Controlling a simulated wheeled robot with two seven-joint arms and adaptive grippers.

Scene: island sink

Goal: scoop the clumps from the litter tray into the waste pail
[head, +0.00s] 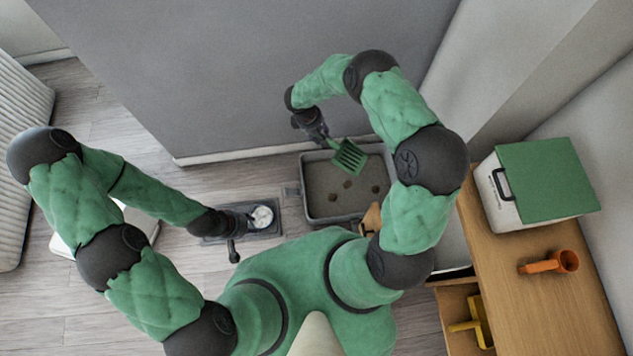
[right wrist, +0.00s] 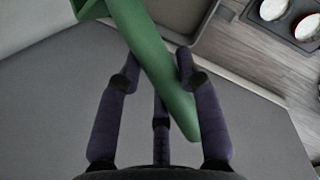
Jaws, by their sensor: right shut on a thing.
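The grey litter tray (head: 308,213) stands on the floor against the wall, with a few brown clumps (head: 348,184) on its litter. My right gripper (head: 322,138) is shut on the green scoop (head: 349,156), whose slotted head is above the tray's back part. In the right wrist view the scoop's handle (right wrist: 150,60) lies between my fingers (right wrist: 158,85). I see no clump on the scoop. My left gripper (head: 242,228) is above the dark feeding mat, its fingers spread and apparently empty. I cannot tell which thing is the waste pail.
The dark mat (head: 270,230) with a pale bowl (head: 262,216) lies left of the tray. A white thing (head: 60,245) is partly hidden behind my left arm.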

